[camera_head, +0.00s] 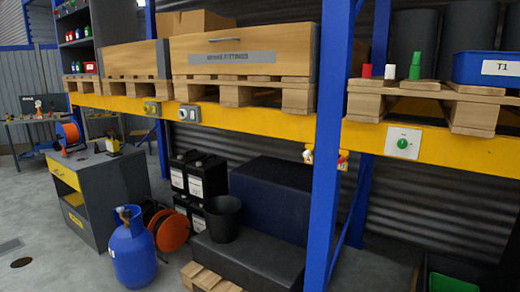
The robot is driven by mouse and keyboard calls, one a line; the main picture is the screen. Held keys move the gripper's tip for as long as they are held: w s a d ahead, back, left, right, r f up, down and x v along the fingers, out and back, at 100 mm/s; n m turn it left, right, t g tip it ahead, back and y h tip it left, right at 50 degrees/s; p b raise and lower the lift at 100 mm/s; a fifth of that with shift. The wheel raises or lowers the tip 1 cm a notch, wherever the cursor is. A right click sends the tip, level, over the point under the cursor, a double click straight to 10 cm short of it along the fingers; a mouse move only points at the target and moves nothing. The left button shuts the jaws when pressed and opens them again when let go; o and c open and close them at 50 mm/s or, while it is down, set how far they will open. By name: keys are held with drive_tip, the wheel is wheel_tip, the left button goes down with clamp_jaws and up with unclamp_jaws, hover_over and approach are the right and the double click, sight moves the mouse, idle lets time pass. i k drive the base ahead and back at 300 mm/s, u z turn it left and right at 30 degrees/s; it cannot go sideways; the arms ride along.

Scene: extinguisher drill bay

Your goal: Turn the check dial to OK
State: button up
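Several small control boxes sit on the yellow shelf beam, and I cannot read any label naming the check dial. A white square plate with a round green knob (403,143) is on the beam at the right. A grey box with a pale round part (189,113) is on the beam left of centre. A yellow box with a round grey part (152,108) is just left of it. Their markings are too small to read. My gripper is not in view.
A blue upright post (333,130) stands between the boxes and the green knob. Small red and yellow fittings (310,156) stick out beside it. A blue gas cylinder (132,250), an orange reel (171,230) and a black bucket (222,218) stand low down.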

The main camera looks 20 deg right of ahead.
sight(402, 143)
drive_tip(key=z, duration=4.6)
drive_tip(key=i, duration=0.1)
drive_tip(key=u, duration=2.95)
drive_tip(key=k, duration=0.95)
drive_tip(key=u, duration=0.15)
drive_tip(key=i, duration=0.75)
drive_tip(key=z, duration=0.05)
